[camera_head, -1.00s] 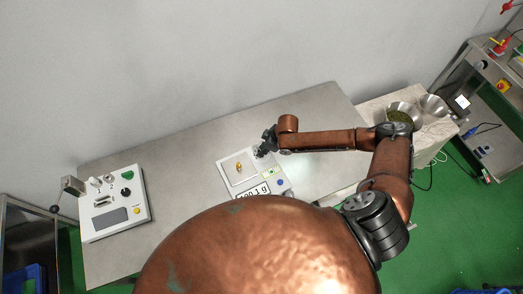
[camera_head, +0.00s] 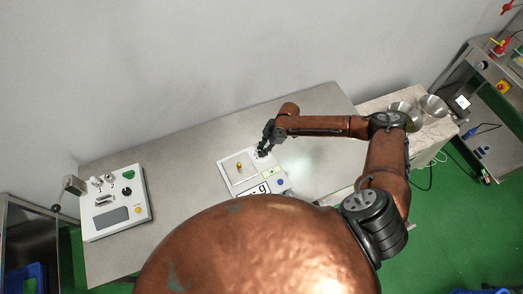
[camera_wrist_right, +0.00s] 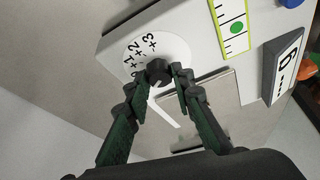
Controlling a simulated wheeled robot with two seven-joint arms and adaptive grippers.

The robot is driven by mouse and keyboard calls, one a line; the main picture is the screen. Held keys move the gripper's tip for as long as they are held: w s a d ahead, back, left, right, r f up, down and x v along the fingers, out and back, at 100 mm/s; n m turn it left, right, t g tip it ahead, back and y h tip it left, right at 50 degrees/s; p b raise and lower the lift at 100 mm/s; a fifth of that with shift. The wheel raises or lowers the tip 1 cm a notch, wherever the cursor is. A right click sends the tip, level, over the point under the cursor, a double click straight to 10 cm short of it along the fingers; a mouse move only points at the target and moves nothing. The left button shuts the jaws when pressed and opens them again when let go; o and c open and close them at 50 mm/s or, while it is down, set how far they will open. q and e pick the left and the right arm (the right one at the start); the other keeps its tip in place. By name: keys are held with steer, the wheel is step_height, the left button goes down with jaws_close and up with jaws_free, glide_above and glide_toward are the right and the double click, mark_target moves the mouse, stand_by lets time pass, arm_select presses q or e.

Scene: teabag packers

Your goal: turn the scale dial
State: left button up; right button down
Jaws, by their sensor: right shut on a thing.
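In the right wrist view, the scale dial (camera_wrist_right: 158,69) is a dark round knob on a white disc (camera_wrist_right: 180,50) marked with +1, +2 and +3. My right gripper (camera_head: 263,152) is at the scale's far right corner. In the right wrist view its fingers (camera_wrist_right: 160,80) are shut on the knob, one on each side. A white pointer shows below the knob between the fingers. My left gripper is not in view.
A white control box (camera_head: 117,204) with knobs and a green button stands at the table's left. The steel table (camera_head: 190,150) is clear between it and the scale. Metal bowls (camera_head: 432,105) stand on a side table at right. My body hides part of the scale's display.

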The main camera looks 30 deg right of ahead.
steer(key=shift+w+n, duration=0.1)
steer(key=shift+n, duration=0.4)
steer(key=c, duration=1.7)
jaws_free()
steer(key=shift+o, duration=0.2)
steer(key=shift+d+r, duration=0.1)
steer(key=w+v, duration=0.1)
steer(key=v, duration=1)
steer(key=shift+s+d+r, duration=0.2)
steer(key=shift+s+r, duration=0.2)
steer(key=shift+s, duration=0.05)
